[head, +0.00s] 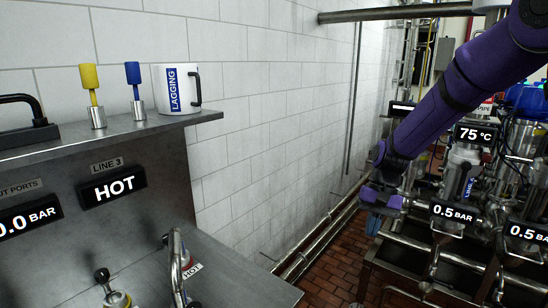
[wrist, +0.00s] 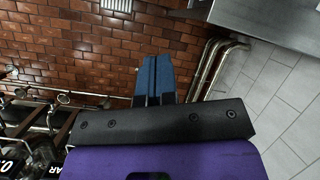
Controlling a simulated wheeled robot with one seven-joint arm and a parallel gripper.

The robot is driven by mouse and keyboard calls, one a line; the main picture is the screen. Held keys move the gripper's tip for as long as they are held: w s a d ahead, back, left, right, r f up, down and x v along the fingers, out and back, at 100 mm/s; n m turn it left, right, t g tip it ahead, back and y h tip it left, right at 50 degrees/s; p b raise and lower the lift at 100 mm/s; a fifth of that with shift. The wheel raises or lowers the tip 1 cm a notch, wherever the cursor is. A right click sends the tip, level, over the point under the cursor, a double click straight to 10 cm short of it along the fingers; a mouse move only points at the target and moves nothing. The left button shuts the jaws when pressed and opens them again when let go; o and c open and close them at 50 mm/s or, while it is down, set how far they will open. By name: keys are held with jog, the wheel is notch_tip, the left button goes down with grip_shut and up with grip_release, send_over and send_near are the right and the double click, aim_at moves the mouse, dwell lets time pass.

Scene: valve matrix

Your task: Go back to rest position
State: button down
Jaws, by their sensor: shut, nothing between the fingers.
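My gripper (head: 374,222) hangs at the end of my purple arm, right of centre in the head view, in front of the valve stand. In the wrist view its blue fingers (wrist: 153,80) are together with nothing between them. Below them lie the red tile floor and wall pipes. The gripper is apart from the valves and pipes in the head view, as far as I can tell.
A steel panel (head: 140,225) with a HOT display (head: 113,187) stands at left. Its shelf holds a LAGGING mug (head: 177,89), a yellow-handled tool (head: 91,92) and a blue-handled tool (head: 134,80). Gauges reading 0.5 BAR (head: 453,212) and 75 °C (head: 474,134) are at right. Tiled floor (head: 335,262) lies between.

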jog(key=s+d+r+n+t+h, duration=0.25)
jog(key=s+r+t, duration=0.25)
jog(key=s+r, duration=0.85)
jog(key=s+d+r+t, duration=0.2)
jog(key=s+r, duration=0.1)
jog(key=s, duration=0.3)
jog(key=s+d+r+t, duration=0.1)
jog(key=s+r, duration=0.2)
jog(key=s, duration=0.4)
jog(key=shift+d+r+t, duration=0.15)
jog(key=shift+d+t, duration=0.25)
